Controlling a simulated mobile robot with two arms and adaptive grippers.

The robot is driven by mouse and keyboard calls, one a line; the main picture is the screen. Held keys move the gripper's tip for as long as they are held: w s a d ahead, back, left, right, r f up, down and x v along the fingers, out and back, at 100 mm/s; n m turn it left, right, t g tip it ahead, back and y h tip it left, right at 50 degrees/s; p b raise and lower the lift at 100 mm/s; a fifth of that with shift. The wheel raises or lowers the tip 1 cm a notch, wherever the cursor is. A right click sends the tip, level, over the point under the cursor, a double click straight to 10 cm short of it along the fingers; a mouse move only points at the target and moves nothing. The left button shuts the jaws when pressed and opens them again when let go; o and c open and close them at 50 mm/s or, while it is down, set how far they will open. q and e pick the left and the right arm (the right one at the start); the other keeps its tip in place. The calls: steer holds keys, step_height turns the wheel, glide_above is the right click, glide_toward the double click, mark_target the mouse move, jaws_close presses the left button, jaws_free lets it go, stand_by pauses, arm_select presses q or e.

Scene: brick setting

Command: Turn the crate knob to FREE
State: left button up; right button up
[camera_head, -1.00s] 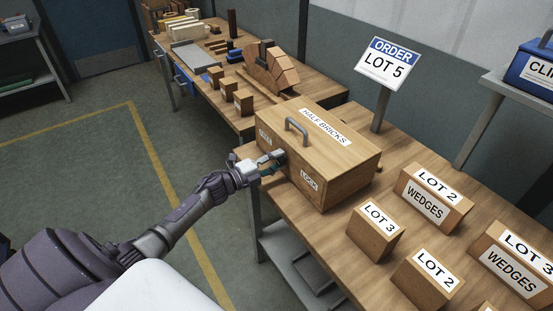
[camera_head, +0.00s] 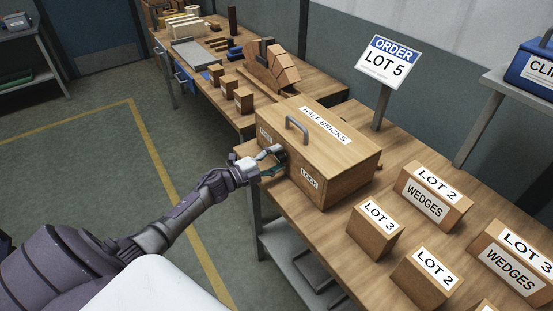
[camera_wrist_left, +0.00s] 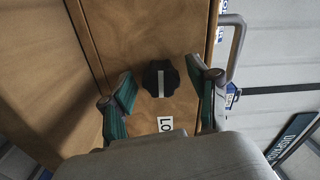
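The wooden crate (camera_head: 335,180), labelled HALF BRICKS, stands on the table with a grey handle on its lid. Its front bears a LOCK label (camera_head: 309,180) and, further left, a small label partly hidden and too small to read. In the left wrist view the black lobed knob (camera_wrist_left: 161,79) has a pale stripe in line with a label reading LO (camera_wrist_left: 165,124). My left gripper (camera_head: 272,161) is at the crate's front. In the wrist view its open fingers (camera_wrist_left: 160,75) stand on either side of the knob, with gaps on both sides. My right gripper is out of view.
An ORDER LOT 5 sign (camera_head: 389,62) stands behind. Another workbench (camera_head: 325,93) with bricks lies beyond. Open floor lies to the left.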

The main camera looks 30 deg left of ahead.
arm_select(q)
steer(key=v, duration=1.2)
stand_by(0.5)
steer(key=s+d+f+n+g+y, duration=0.1)
steer(key=s+f+n+g+y, duration=0.4)
steer(key=f, duration=1)
steer(key=s+d+f+n+g+y, duration=0.15)
steer(key=s+f+n, duration=0.6)
steer(key=f, duration=0.85)
steer(key=s+d+f+n+g, duration=0.1)
steer(key=s+d+f+g, duration=0.2)
steer(key=s, duration=0.6)
steer(key=s+d+f+n+g, duration=0.2)
steer(key=s+d+f+g, duration=0.1)
steer(key=s+d+f, duration=0.4)
steer(key=s+d+f+n+g, duration=0.2)
steer(key=s+d+f, duration=0.4)
steer(key=s, duration=0.7)
steer(key=shift+d+g, duration=0.25)
steer(key=shift+g, duration=0.3)
steer(key=shift+f, duration=0.1)
